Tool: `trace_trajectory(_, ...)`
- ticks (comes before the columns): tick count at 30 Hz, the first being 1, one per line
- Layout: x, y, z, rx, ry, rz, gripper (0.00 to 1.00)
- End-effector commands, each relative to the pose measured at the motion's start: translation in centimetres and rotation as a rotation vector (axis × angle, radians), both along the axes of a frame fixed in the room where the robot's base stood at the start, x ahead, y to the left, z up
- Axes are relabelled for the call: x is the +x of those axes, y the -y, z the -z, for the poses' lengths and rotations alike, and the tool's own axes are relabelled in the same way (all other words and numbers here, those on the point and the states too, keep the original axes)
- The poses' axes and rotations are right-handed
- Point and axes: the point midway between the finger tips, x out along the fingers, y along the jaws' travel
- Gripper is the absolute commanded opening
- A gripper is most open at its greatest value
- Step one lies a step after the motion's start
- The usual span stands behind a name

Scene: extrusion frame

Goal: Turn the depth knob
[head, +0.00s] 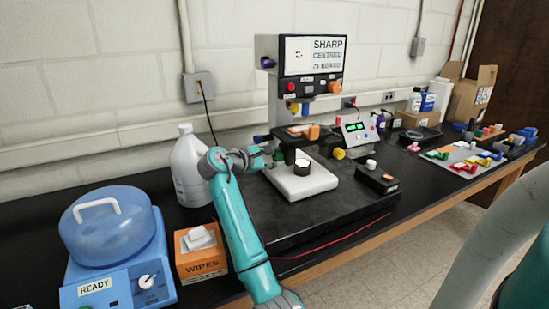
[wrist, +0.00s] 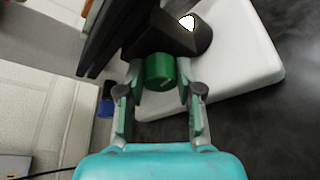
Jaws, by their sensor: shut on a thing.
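The microscope-like instrument has a white base (head: 312,184), a dark stage (head: 300,131) and a monitor (head: 313,56) reading "SHARP" and "CENTRED". In the wrist view a green knob (wrist: 159,72) sticks out from a black housing (wrist: 172,33). My gripper (wrist: 160,75) has one finger on each side of the green knob and is shut on it. In the head view my gripper (head: 269,151) is at the left side of the stage, and the green knob is mostly hidden there. No label for depth is readable on the knob.
A blue knob (wrist: 105,107) is left of my fingers in the wrist view. A white jug (head: 187,168), a wipes box (head: 200,252) and a blue-domed device (head: 108,225) stand to the left. A control box (head: 357,133) and a small black box (head: 377,180) are to the right.

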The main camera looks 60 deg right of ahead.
Motion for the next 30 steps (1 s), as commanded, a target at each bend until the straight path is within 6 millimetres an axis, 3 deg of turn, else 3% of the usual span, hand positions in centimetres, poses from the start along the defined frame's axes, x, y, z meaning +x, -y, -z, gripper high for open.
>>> trace_trajectory(22,0.04,-0.13,0.16,-0.049,0.083,-0.002,0.00)
trace_trajectory(23,0.04,-0.13,0.16,-0.049,0.083,-0.002,0.43)
trace_trajectory(24,0.04,-0.13,0.16,-0.049,0.083,-0.002,0.53)
trace_trajectory(25,0.04,-0.12,0.15,-0.049,0.083,-0.002,0.60)
trace_trajectory(30,0.02,-0.08,0.11,-0.050,0.083,-0.001,0.60)
